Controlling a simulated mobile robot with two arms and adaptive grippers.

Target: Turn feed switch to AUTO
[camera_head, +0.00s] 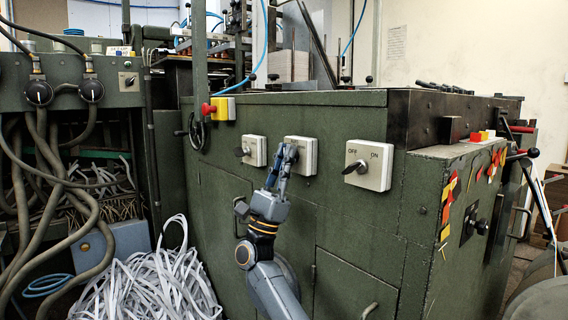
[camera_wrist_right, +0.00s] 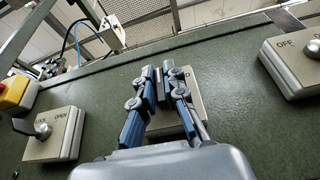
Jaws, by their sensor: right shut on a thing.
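The middle switch on the green machine front, taken as the feed switch (camera_head: 309,158), is a pale square plate, partly hidden behind my right gripper. My right gripper (camera_head: 287,152) reaches up to it from below, its fingers shut on the switch knob. In the wrist view the blue and grey fingers (camera_wrist_right: 162,80) converge in front of the plate (camera_wrist_right: 196,96). The knob and most of the plate's lettering are hidden, so its position cannot be read. My left gripper is not in view.
A LOCK/OPEN switch (camera_head: 256,144) sits left of it and an OFF/ON switch (camera_head: 375,176) right. A red emergency button on a yellow box (camera_head: 224,109) is above left. White strips (camera_head: 150,285) pile on the floor. A door handle (camera_head: 369,310) projects low on the machine.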

